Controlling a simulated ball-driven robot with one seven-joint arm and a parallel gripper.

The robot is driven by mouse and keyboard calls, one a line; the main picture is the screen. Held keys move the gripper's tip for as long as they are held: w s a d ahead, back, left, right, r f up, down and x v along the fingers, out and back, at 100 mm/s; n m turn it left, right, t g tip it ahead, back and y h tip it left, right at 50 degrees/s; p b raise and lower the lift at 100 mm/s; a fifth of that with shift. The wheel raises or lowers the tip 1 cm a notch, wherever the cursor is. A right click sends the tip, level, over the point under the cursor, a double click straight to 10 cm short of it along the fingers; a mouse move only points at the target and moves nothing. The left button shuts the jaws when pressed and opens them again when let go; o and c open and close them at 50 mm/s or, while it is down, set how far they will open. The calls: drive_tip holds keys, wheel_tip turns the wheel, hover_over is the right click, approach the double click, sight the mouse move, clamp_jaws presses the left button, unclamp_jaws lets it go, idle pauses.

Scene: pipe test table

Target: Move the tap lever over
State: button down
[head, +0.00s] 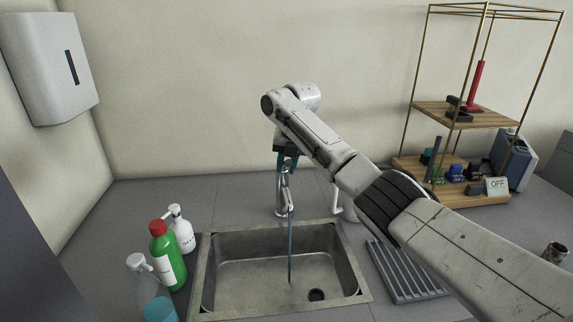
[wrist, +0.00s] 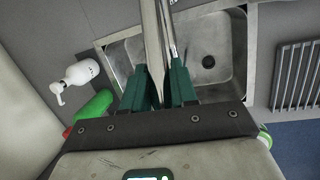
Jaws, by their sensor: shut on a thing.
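The metal tap (head: 284,190) stands behind the sink, and a thin bluish stream of water (head: 290,250) falls from it into the basin. My gripper (head: 287,160) is at the top of the tap, pointing down. In the wrist view, my gripper's dark green fingers (wrist: 159,82) lie on either side of the pale metal of the tap (wrist: 152,35). The gripper is shut on the tap's upper part, where the lever is. The lever itself is mostly hidden by the fingers and the arm, so its exact angle cannot be told.
The steel sink (head: 212,275) has a dark drain. A green bottle (head: 168,262), a white pump bottle (head: 181,230) and a clear bottle (head: 150,292) stand left. A ribbed drainer (head: 405,275) lies right. A wooden shelf rack (head: 470,118) stands at the back right.

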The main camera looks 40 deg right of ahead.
drive_tip(key=shift+r, duration=0.1)
drive_tip(key=c, duration=1)
unclamp_jaws()
drive_tip(key=b+v, duration=0.2)
drive_tip(key=v, duration=0.8)
drive_tip(key=shift+r, duration=0.35)
drive_tip(key=shift+s, duration=0.1)
